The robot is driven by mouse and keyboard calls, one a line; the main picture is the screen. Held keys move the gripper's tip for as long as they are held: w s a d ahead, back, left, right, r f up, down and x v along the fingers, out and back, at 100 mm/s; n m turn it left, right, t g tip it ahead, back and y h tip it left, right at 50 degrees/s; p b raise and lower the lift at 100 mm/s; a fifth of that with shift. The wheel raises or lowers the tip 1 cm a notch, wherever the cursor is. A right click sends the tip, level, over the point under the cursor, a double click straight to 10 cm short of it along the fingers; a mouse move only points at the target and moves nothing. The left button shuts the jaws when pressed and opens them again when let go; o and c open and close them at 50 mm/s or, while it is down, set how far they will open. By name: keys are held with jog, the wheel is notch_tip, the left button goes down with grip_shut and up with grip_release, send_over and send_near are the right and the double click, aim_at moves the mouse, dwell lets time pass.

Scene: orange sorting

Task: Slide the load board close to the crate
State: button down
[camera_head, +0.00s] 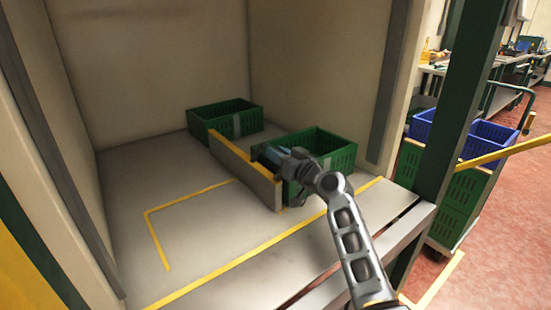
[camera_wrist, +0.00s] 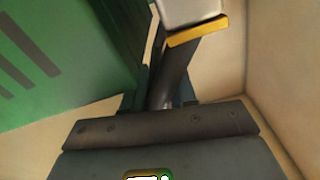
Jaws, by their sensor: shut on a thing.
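The load board (camera_head: 240,172) is an upright pale panel with a yellow top edge, standing on the bay floor. A green crate (camera_head: 338,160) stands just to its right, partly hidden behind my arm. My gripper (camera_head: 262,157) is shut on the load board, at the side facing this crate. In the wrist view a yellow-edged pale piece, which looks like the board (camera_wrist: 197,30), shows at the top by a dark finger. The green crate wall (camera_wrist: 60,60) fills the left there. The exact contact of the fingers is hard to see.
A second green crate (camera_head: 226,117) stands at the back, behind the board. The floor left of the board is clear, with a yellow marked corner (camera_head: 150,213). A yellow line (camera_head: 250,254) runs along the front. A dark green post (camera_head: 455,110) stands at right.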

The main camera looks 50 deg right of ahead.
jog(key=shift+f, duration=0.25)
jog(key=c, duration=1.1)
grip_release()
jog(key=shift+r, duration=0.1)
jog(key=v, duration=0.8)
jog(key=shift+b, duration=0.3)
